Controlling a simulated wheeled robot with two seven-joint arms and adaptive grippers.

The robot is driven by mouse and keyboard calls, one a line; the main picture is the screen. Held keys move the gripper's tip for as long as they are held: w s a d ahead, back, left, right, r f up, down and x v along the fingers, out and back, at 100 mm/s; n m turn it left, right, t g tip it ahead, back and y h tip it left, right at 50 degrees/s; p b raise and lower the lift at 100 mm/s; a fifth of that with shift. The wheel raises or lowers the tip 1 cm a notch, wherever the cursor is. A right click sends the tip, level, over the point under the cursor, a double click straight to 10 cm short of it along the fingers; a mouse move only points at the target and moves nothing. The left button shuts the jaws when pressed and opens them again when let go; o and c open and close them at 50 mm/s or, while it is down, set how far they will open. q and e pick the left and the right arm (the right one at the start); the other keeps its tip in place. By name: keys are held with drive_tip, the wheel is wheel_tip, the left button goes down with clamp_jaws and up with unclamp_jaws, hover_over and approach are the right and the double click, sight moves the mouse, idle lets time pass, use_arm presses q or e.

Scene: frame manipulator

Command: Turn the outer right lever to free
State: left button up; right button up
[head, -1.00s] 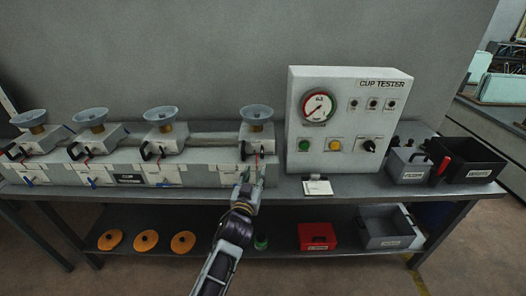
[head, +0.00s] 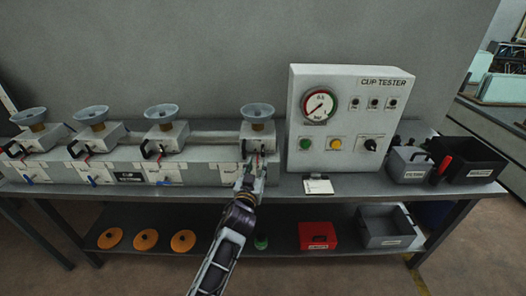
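A row of grey stations with blue-grey cups stands along the back of the bench. The outer right station (head: 257,133) has a cup (head: 257,112) on top and a dark handle at its front left. Its lever is mostly hidden behind my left gripper (head: 254,172), which is right at the front of this station. I cannot tell whether the fingers touch the lever, or whether they are open or shut. The other stations show small blue levers, such as the one at the left (head: 91,181). My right gripper is out of view.
The cup tester panel (head: 345,120) with gauge and buttons stands right of the station. A small white card (head: 318,187) lies before it. Grey (head: 407,165) and black (head: 466,160) bins stand at the right. The lower shelf holds orange discs (head: 146,240) and a red box (head: 317,236).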

sight(263, 151)
use_arm(q)
drive_tip(key=shift+w+d+b, duration=0.2)
drive_tip(key=shift+w+b, duration=0.1)
drive_tip(key=shift+w, duration=0.75)
drive_tip(key=shift+w+d+b, duration=0.2)
drive_tip(key=shift+w+b, duration=0.05)
drive_tip(key=shift+w, duration=0.75)
drive_tip(key=shift+w+d+b, duration=0.2)
drive_tip(key=shift+w+b, duration=0.1)
drive_tip(key=shift+w, duration=0.75)
drive_tip(key=shift+w+d+b, duration=0.25)
drive_tip(key=shift+w+b, duration=0.15)
drive_tip(key=shift+w, duration=0.75)
drive_tip(key=shift+w+d+b, duration=0.25)
drive_tip(key=shift+w+b, duration=0.2)
drive_tip(key=shift+w, duration=0.85)
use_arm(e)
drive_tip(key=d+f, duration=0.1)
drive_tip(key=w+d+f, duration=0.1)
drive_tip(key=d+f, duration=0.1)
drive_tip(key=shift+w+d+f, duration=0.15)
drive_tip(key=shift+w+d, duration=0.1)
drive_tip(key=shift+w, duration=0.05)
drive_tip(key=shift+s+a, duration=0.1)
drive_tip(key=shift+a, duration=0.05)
use_arm(q)
clamp_jaws()
